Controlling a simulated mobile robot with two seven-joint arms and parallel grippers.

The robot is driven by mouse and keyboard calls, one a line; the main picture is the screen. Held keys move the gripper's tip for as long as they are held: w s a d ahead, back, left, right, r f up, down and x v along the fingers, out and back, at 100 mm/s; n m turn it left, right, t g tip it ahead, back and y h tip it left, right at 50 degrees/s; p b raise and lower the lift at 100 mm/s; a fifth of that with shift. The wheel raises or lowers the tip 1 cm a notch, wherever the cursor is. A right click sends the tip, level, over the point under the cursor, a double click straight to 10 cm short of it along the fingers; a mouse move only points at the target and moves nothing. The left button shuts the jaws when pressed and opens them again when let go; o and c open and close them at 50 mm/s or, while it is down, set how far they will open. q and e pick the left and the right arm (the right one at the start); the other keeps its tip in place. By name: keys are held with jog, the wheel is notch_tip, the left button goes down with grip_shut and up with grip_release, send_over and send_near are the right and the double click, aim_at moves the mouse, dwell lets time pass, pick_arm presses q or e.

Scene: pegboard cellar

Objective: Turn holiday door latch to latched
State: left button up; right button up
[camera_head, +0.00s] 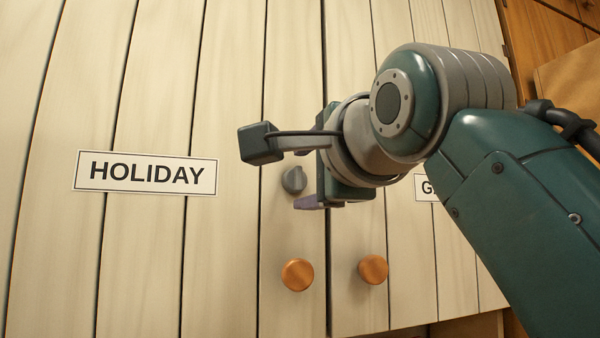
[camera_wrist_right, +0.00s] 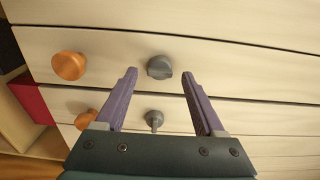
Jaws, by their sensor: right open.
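The holiday door (camera_head: 150,80) is a cream planked door with a HOLIDAY sign (camera_head: 146,173). Its grey round latch (camera_head: 293,180) is near the right edge, by the seam. In the right wrist view the holiday latch (camera_wrist_right: 160,67) shows between and slightly beyond the two purple fingertips, touching neither as far as I can see. My right gripper (camera_head: 312,203) is open and empty, in front of the seam beside the latch; it also shows in the right wrist view (camera_wrist_right: 158,74). The head view partly hides its fingers. My left gripper is out of view.
A copper knob (camera_head: 298,275) is below the latch. Another copper knob (camera_head: 373,270) is on the neighbouring door, whose sign (camera_head: 426,187) is mostly hidden by my arm. A second grey latch (camera_wrist_right: 154,119) lies across the seam. A red object (camera_wrist_right: 32,100) shows at left.

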jog(key=shift+p+x, duration=0.35)
jog(key=shift+x, duration=0.75)
jog(key=shift+c, duration=0.4)
grip_shut()
